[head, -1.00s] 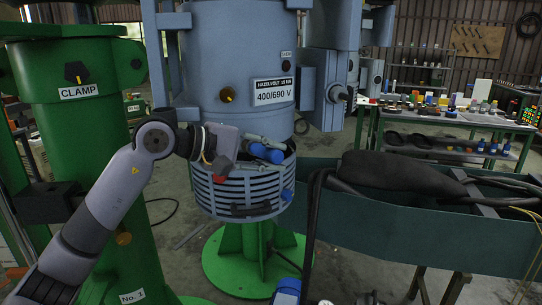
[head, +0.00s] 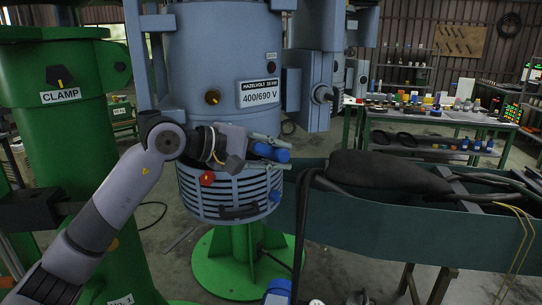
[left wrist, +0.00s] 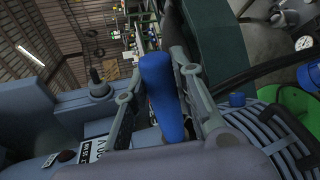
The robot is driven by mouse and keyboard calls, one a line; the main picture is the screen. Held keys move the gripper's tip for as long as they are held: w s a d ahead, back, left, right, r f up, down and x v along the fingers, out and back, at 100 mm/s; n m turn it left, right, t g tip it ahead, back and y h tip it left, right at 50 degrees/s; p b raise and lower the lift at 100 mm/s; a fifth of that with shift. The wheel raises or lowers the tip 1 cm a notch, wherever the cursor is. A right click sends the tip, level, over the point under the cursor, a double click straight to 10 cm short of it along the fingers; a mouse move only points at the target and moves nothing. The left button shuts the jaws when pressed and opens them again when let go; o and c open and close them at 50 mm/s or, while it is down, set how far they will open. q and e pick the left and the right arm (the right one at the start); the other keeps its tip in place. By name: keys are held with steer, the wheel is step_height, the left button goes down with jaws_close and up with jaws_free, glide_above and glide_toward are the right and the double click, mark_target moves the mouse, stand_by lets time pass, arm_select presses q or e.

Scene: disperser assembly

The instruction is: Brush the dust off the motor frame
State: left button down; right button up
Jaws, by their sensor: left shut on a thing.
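The motor frame (head: 228,60) is a large blue-grey upright body with a 400/690 V plate and a slatted lower basket (head: 230,192). My left gripper (head: 266,151) is at the basket's upper right rim. It is shut on a blue cylindrical handle (head: 268,153), which I take to be the brush. In the left wrist view the blue handle (left wrist: 160,90) lies between the two fingers (left wrist: 157,78). Bristles and dust cannot be made out, nor whether the brush touches the frame. My right gripper is not in view.
A green clamp column (head: 75,130) stands at left. A blue-green trough (head: 400,215) with a dark bundle (head: 385,172) and cables is at right. A workbench (head: 440,118) with small parts stands behind. A red knob (head: 207,178) sits on the basket's front.

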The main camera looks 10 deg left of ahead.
arm_select(q)
steer(key=shift+s+a+f+b, duration=0.1)
steer(key=shift+s+a+b, duration=0.2)
steer(key=shift+a, duration=0.35)
steer(key=shift+s+a+b, duration=0.15)
steer(key=shift+a+b, duration=0.2)
steer(key=shift+a, duration=0.25)
steer(key=shift+s+a, duration=0.35)
steer(key=shift+a, duration=0.3)
steer(key=shift+b, duration=0.3)
steer(key=s+d+b, duration=0.2)
steer(key=s, duration=0.3)
steer(key=shift+s+d+b, duration=0.25)
steer(key=shift+d+b, duration=0.05)
